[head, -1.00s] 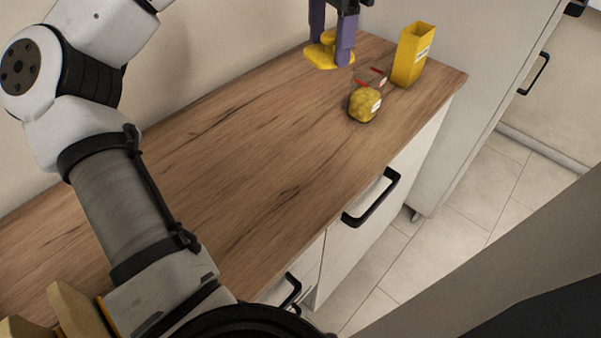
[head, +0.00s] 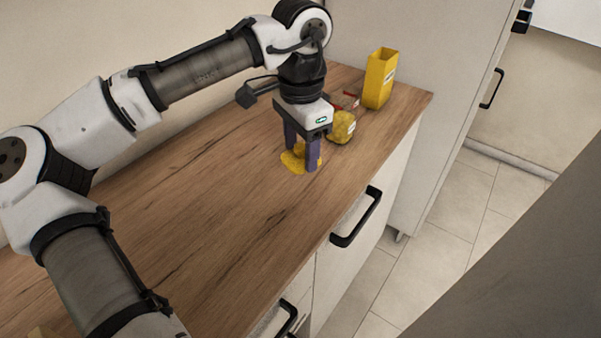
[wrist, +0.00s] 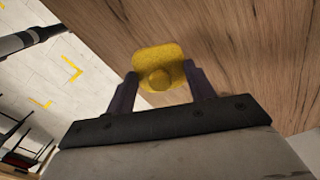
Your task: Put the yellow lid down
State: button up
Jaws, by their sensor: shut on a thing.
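The yellow lid (head: 290,161) is a flat piece with a round knob, which shows in the wrist view (wrist: 158,54). My gripper (head: 301,160) points down and is shut on the lid, with a purple finger on either side of it. The lid is at or just above the wooden worktop; I cannot tell whether it touches. The fingers hide part of the lid in the head view.
A clear jar with yellow contents and a red clip (head: 341,127) stands just behind and right of my gripper. A tall open yellow box (head: 379,80) stands beyond it.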

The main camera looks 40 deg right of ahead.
aim_at(300, 186)
jog(key=shift+f, duration=3.3)
jog(key=shift+f, duration=0.15)
jog(key=o, duration=1)
jog(key=shift+c, duration=0.2)
notch_tip(300, 186, up, 12)
jog(key=shift+r, duration=0.2)
jog(key=shift+s, duration=0.1)
